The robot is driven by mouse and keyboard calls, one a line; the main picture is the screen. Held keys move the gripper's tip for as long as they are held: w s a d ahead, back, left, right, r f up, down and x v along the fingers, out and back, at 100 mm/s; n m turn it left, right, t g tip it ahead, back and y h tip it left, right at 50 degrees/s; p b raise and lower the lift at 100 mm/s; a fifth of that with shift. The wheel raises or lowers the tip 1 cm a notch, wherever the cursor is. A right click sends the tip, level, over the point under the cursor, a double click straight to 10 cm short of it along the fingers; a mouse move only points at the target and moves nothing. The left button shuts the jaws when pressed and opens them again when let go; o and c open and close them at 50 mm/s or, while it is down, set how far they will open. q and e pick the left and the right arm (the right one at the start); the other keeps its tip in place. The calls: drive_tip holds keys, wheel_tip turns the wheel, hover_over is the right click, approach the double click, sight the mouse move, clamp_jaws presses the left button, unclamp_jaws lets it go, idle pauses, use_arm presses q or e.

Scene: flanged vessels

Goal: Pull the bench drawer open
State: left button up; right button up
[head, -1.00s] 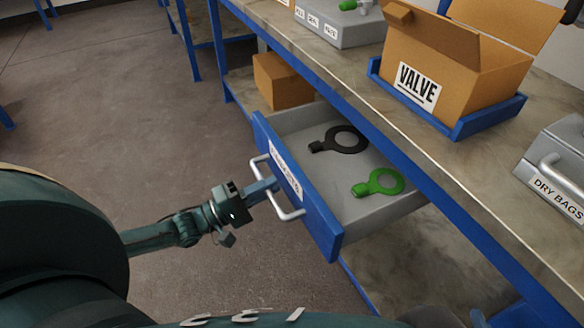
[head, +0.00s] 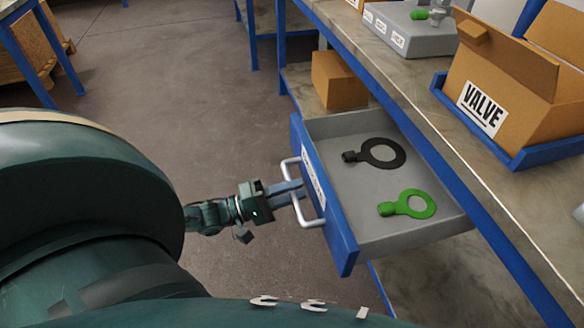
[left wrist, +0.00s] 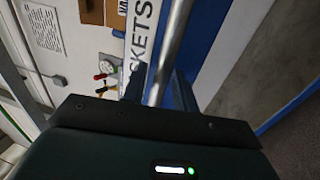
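The bench drawer (head: 338,235) has a blue front and a grey tray, and stands pulled out from under the bench top. Its silver bar handle (head: 313,222) is on the front; the bar also runs up the middle of the left wrist view (left wrist: 172,45), beside a label ending in "KETS". My left gripper (head: 289,192) is at the handle, with its two dark fingers on either side of the bar (left wrist: 158,88), apparently shut on it. The fingertips are partly hidden by the bar. My right gripper is in neither view.
A black ring tool (head: 383,153) and a green one (head: 415,204) lie in the drawer. On the bench (head: 395,75) stand a VALVE carton (head: 500,75) in a blue tray and a grey labelled box (head: 400,35). A small carton (head: 338,80) sits on the lower shelf. Floor left of the drawer is clear.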

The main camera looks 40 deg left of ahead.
use_arm(q)
drive_tip(key=shift+o, duration=0.2)
drive_tip(key=v, duration=1.3)
drive_tip(key=shift+a, duration=0.1)
idle(0.3)
